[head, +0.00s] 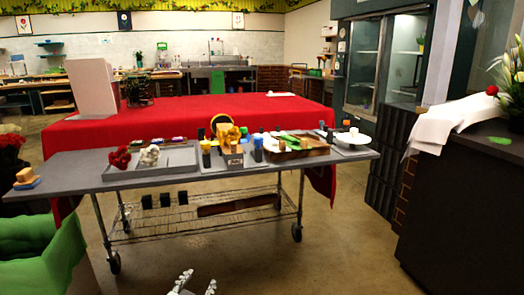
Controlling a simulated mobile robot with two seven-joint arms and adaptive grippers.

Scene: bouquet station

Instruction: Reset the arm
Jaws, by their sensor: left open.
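My left gripper (198,281) shows at the bottom edge of the head view, left of centre. Only its fingertips show, spread apart with nothing between them. It is low, over the bare floor in front of the grey wheeled table (225,184), and apart from it. The rest of the left arm is out of the picture. My right gripper is not in view.
The table holds red flowers (120,157), white flowers (150,155), a wooden tray (297,149) and a white plate (352,138). A red-covered table (200,117) stands behind. A dark counter (470,205) is right, green cloth (38,250) left. Floor (330,250) between is clear.

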